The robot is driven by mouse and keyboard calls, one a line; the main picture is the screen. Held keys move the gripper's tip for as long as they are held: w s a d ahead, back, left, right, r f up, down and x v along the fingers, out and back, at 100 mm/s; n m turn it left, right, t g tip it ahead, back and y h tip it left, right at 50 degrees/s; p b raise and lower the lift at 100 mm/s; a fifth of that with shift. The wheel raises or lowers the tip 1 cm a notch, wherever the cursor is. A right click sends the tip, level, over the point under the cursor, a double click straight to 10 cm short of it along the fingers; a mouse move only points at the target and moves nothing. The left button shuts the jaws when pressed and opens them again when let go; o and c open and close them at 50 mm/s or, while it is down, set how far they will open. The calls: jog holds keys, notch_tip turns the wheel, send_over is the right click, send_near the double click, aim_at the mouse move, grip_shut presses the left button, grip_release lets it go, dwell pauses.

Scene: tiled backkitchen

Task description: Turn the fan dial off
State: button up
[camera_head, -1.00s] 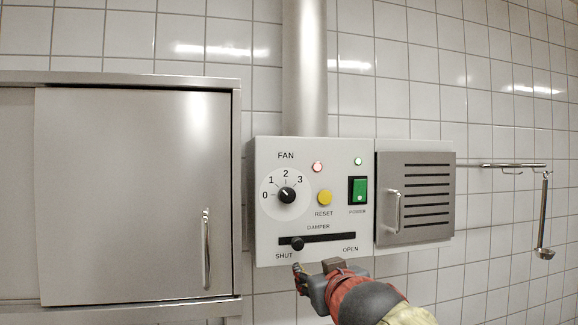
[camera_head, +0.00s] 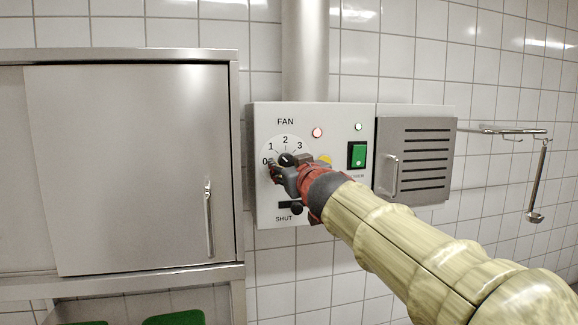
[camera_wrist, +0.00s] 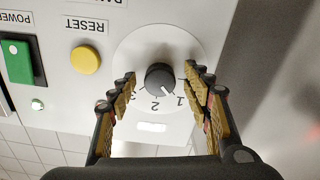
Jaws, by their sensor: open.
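The fan dial (camera_wrist: 159,77) is a round black knob on a white disc marked with numbers. It shows upside down in the wrist view, with its white mark pointing towards the 1. In the head view the dial (camera_head: 286,159) is partly covered by my gripper (camera_head: 287,168). My gripper is open, and in the wrist view its two fingers (camera_wrist: 161,78) stand on either side of the knob. A gap shows between each finger and the knob. The figure 0 is hidden in the wrist view.
The control panel (camera_head: 263,205) also carries a yellow reset button (camera_wrist: 86,60), a green power switch (camera_head: 357,156), and a damper slider (camera_head: 296,209) below the dial. A steel cabinet (camera_head: 125,170) stands to the left and a slatted vent door (camera_head: 425,150) to the right.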

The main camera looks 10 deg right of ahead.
jog(key=shift+w, duration=0.35)
jog(key=shift+s, duration=0.1)
jog(key=shift+c, duration=0.3)
jog(key=c, duration=1.1)
jog(key=n, duration=0.4)
jog(key=shift+d, duration=0.1)
jog(key=shift+r+n, duration=0.1)
jog(key=shift+n, duration=2.4)
